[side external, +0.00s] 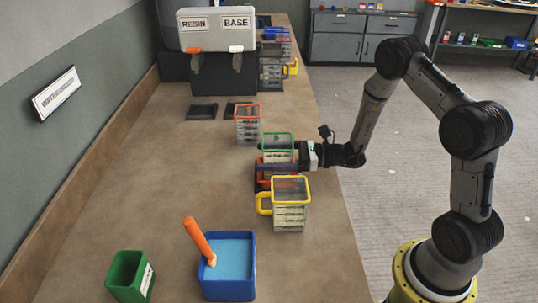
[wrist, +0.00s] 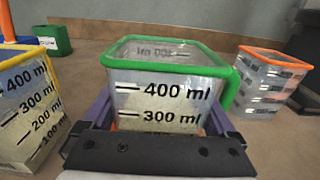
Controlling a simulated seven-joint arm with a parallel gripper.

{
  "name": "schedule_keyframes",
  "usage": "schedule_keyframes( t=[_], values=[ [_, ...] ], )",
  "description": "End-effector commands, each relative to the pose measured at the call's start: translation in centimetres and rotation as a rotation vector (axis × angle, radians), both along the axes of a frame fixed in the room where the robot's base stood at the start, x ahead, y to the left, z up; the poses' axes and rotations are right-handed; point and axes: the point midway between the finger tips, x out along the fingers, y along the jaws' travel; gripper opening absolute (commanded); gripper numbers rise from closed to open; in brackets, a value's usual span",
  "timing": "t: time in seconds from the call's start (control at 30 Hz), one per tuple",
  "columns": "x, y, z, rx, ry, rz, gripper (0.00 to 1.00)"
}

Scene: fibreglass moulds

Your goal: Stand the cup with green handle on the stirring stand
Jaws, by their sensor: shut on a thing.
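The cup with green handle (side external: 277,142) is a clear measuring cup with a green rim and black level marks. It stands upright between my gripper's purple fingers (side external: 276,167). In the wrist view the cup (wrist: 165,95) fills the middle, looks empty, and has its green handle (wrist: 231,90) on the right. My gripper is shut on the cup's sides. The cup's lower part is hidden by the fingers. A red part (side external: 263,182) shows low beside the fingers; I cannot tell whether it is the stirring stand, or whether the cup touches anything below.
A yellow-rimmed cup (side external: 290,205) stands close in front, and an orange-rimmed cup (side external: 248,125) close behind. Two dark square plates (side external: 202,111) lie before the resin dispenser (side external: 216,32). A blue container (side external: 228,282) with an orange-handled tool and a green bin (side external: 128,275) stand at the front.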

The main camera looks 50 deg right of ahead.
Motion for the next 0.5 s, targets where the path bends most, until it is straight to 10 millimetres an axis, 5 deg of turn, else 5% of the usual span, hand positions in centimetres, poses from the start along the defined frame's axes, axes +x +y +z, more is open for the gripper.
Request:
schedule_keyframes(
  t=[0.5],
  values=[
    [0.04,-0.02,-0.27,0.000,-0.003,0.000,0.02]
  ],
)
